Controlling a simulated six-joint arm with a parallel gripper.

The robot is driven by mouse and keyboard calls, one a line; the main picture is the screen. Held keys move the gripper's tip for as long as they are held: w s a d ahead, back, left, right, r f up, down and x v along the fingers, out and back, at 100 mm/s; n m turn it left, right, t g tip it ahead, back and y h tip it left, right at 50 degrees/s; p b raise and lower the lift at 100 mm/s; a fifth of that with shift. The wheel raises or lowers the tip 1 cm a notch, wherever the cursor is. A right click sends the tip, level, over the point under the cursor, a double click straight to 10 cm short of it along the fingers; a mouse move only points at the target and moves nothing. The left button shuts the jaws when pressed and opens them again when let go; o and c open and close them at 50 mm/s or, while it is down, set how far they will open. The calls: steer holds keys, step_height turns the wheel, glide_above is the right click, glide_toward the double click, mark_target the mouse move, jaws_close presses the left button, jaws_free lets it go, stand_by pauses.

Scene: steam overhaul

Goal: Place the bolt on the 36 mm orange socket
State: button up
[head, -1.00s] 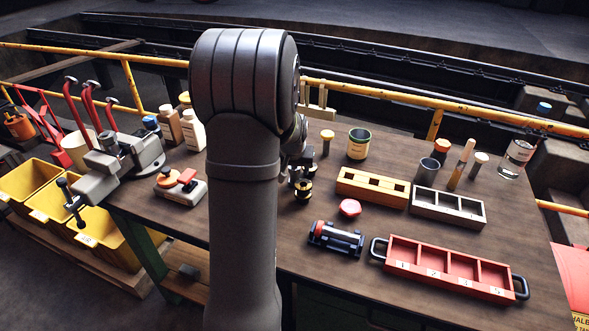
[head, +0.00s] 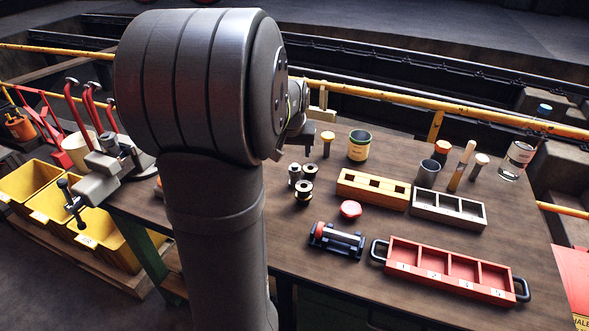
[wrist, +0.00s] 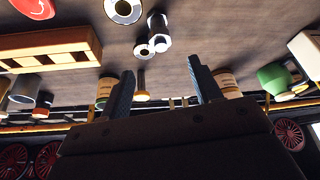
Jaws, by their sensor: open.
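My gripper (wrist: 160,66) is open and empty in the wrist view, its two dark fingers spread above the table. In the head view my arm hides most of it. A silver piece with a hexagonal top, which looks like the bolt (wrist: 158,32), stands upright beyond the fingertips; it also shows in the head view (head: 295,173). A small ring-topped socket (wrist: 145,49) stands close beside it (head: 310,171). A larger socket with gold-orange bands (head: 303,194) stands just in front of them; its open top shows in the wrist view (wrist: 124,9). Size markings are unreadable.
A yellow-orange wooden block (head: 345,188), a grey compartment tray (head: 448,214) and a red numbered tray (head: 455,280) stand to the right. A yellow-topped post (head: 327,143) and cans stand behind.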

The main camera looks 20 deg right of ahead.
mark_target(295, 170)
steer(key=a+f+n+g+h, duration=0.1)
steer(key=f+n+g+h, duration=0.1)
steer(key=n, duration=0.3)
steer(key=a+f+n+g+h, duration=0.1)
steer(key=a+f+n, duration=0.1)
steer(key=n, duration=0.3)
steer(key=a+f+n+g+h, duration=0.2)
steer(key=f+n, duration=0.1)
steer(key=n, duration=0.1)
steer(key=shift+s+a+f+n+g+h, duration=0.1)
steer(key=shift+s+f+n+g+h, duration=0.1)
steer(key=shift+f+n+g+h, duration=0.15)
steer(key=w+a+r+n+t+h, duration=0.2)
steer(key=w+a+n+h, duration=0.15)
steer(key=n+h, duration=0.4)
steer(key=shift+n+y, duration=0.9)
steer(key=x, duration=0.7)
steer(key=shift+w+f, duration=0.15)
steer(key=shift+w, duration=0.25)
steer(key=shift+f+x, duration=0.2)
steer(key=shift+x, duration=1.15)
steer(key=shift+f+x, duration=0.25)
steer(key=shift+x, duration=1.1)
steer(key=shift+s+a+r, duration=0.1)
steer(key=shift+a, duration=0.15)
jaws_close()
